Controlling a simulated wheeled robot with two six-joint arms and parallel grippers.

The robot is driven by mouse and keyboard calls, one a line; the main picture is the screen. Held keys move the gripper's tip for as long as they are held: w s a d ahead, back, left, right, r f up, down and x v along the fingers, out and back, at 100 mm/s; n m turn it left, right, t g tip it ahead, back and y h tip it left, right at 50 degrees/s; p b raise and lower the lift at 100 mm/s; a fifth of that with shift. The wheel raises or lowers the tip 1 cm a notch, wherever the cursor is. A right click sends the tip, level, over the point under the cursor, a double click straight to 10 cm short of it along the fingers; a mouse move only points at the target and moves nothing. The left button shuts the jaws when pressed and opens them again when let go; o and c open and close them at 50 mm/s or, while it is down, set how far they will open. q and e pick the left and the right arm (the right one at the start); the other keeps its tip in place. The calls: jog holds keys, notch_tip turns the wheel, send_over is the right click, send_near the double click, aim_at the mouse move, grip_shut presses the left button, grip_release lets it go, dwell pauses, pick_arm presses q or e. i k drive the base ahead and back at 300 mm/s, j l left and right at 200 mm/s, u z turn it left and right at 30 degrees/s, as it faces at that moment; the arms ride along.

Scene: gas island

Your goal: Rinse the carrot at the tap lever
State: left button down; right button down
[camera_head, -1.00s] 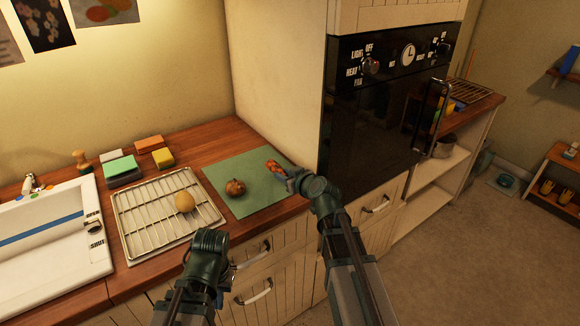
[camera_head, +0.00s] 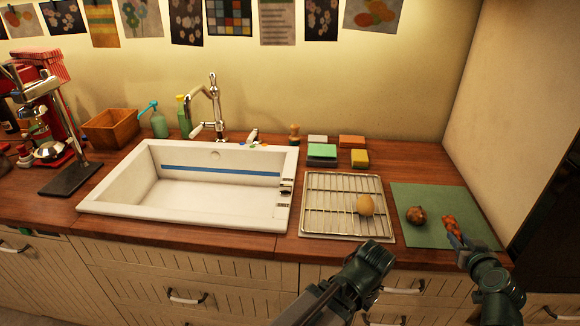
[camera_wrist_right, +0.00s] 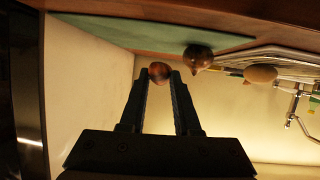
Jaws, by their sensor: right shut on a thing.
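The carrot (camera_head: 452,224), orange-red and short, is over the green mat at the right of the counter. My right gripper (camera_head: 455,239) is shut on it. In the right wrist view the carrot's round end (camera_wrist_right: 159,72) sits between the fingertips (camera_wrist_right: 161,76). I cannot tell how far it is off the mat. The chrome tap (camera_head: 216,103) stands behind the white sink (camera_head: 215,212), far left of the carrot, with a lever (camera_head: 198,131) low on its side. My left arm's end (camera_head: 368,262) is in front of the counter; its fingers do not show clearly.
A wire rack (camera_head: 328,205) with a potato (camera_head: 365,205) lies between sink and mat. An onion (camera_head: 415,215) sits on the green mat (camera_head: 440,203). Several sponges (camera_head: 352,141) and a wooden brush (camera_head: 294,131) stand behind the rack. A tall cabinet wall (camera_head: 505,110) bounds the right.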

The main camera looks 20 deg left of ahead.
aim_at(195, 132)
jog(key=k, duration=0.65)
jog(key=u, duration=0.9)
jog(key=i+u, duration=0.1)
jog(key=u, duration=0.8)
jog(key=i+l, duration=0.1)
jog(key=i, duration=0.2)
jog(key=i+l, duration=0.15)
jog(key=i, duration=0.15)
